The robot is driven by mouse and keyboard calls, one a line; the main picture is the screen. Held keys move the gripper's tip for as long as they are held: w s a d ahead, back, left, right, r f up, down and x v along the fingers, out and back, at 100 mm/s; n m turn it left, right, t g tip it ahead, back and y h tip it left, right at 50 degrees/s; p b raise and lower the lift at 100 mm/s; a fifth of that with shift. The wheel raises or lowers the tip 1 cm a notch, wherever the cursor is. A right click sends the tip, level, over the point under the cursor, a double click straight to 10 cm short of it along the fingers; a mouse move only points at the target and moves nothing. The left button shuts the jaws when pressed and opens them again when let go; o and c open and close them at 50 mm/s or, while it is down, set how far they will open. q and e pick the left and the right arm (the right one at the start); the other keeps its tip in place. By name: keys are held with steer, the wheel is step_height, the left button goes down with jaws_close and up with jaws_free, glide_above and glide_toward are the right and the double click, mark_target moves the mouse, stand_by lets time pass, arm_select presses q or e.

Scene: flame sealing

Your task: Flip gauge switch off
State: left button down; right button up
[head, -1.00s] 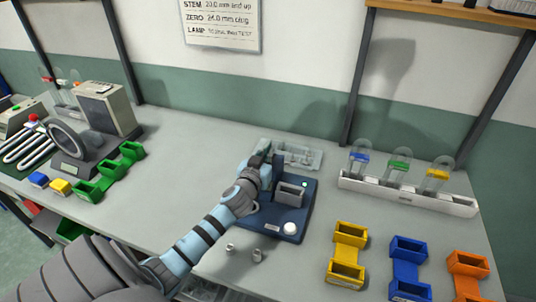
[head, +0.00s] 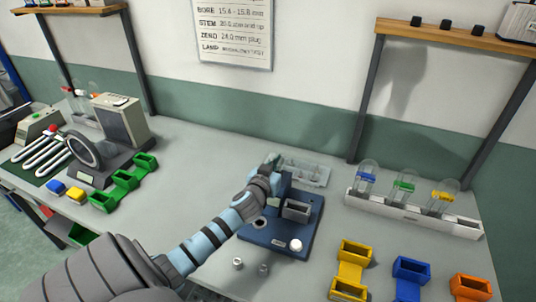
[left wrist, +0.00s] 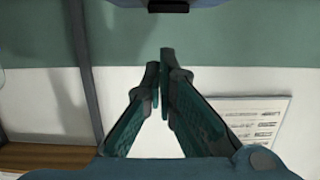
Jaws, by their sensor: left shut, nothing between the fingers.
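The gauge (head: 283,240) is a dark blue base with an upright post, a grey block and a round white knob (head: 296,245). It stands mid-table in the head view. I see no lit lamp on it. My left gripper (head: 271,164) is at the gauge's back left, beside the post, with its fingers shut and empty. In the left wrist view its two dark fingers (left wrist: 159,82) meet near the tips. The switch cannot be made out; my gripper and wrist cover part of the gauge. My right gripper is out of view.
A clear tray (head: 308,171) lies behind the gauge. Two small metal pieces (head: 238,264) lie in front. A white rack (head: 410,214) with capped tubes stands right. Yellow (head: 351,269), blue (head: 408,279) and green bins (head: 123,182) stand about.

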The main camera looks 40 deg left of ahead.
arm_select(q)
steer(key=s+d+r, duration=0.3)
steer(key=s+r, duration=0.2)
steer(key=s, duration=0.3)
steer(key=shift+s+d, duration=0.25)
steer(key=shift+s, duration=0.05)
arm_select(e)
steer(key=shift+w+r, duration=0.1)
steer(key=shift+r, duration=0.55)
arm_select(q)
steer(key=shift+f, duration=0.1)
